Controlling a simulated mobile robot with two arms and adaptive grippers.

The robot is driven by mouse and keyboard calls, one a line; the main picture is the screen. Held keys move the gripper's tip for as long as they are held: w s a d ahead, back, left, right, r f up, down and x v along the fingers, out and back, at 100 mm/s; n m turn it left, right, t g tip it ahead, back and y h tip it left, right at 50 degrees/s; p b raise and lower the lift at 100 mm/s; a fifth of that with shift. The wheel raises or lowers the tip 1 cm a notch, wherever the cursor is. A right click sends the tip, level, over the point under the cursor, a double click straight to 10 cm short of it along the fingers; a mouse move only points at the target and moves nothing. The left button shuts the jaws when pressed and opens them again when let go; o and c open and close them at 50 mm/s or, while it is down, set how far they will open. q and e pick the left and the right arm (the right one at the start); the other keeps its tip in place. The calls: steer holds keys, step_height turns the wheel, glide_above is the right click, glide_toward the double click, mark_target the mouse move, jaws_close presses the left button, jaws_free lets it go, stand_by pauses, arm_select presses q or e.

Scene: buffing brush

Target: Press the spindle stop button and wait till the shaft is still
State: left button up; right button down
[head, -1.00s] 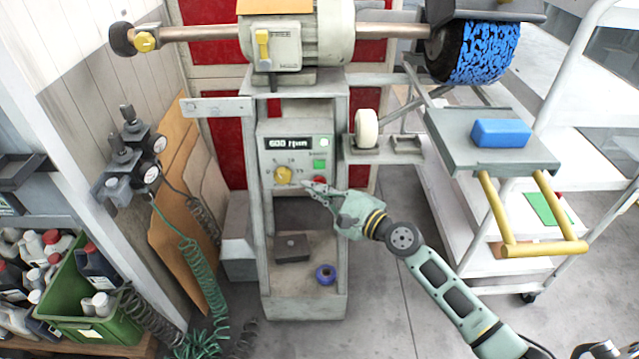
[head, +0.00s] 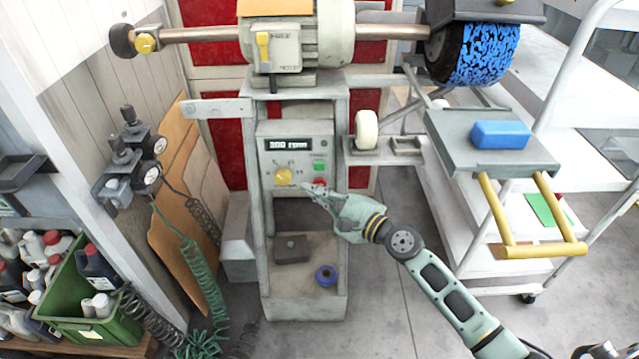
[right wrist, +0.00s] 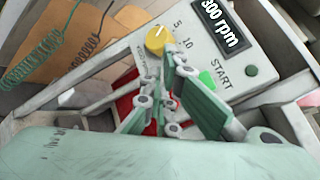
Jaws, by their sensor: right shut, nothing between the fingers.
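The control panel (head: 296,152) sits on the machine's stand, below the motor. Its display (head: 287,144) shows 300 rpm, also readable in the right wrist view (right wrist: 220,24). The red stop button (head: 320,182) is below the green start button (head: 319,166). My right gripper (head: 308,187) is shut and empty, its fingertips at the panel's lower right, just by the red button. In the right wrist view, the fingers (right wrist: 172,68) largely cover the button area, so contact cannot be told. The shaft (head: 195,33) runs out both sides of the motor. My left gripper is out of view.
A yellow knob (head: 284,175) is left of the buttons. A blue-patterned wheel (head: 487,55) is at the shaft's right end. A grey shelf with a blue block (head: 500,134) and yellow handle (head: 545,249) stands right of my arm. Green coiled hose (head: 203,270) hangs at left.

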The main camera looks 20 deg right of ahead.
steer(key=shift+s+a, duration=0.1)
steer(key=shift+s, duration=0.25)
steer(key=s, duration=0.2)
steer(key=s+a+p, duration=0.1)
steer(key=s, duration=0.1)
steer(key=shift+s+a, duration=0.2)
steer(key=shift+s, duration=0.2)
stand_by(0.4)
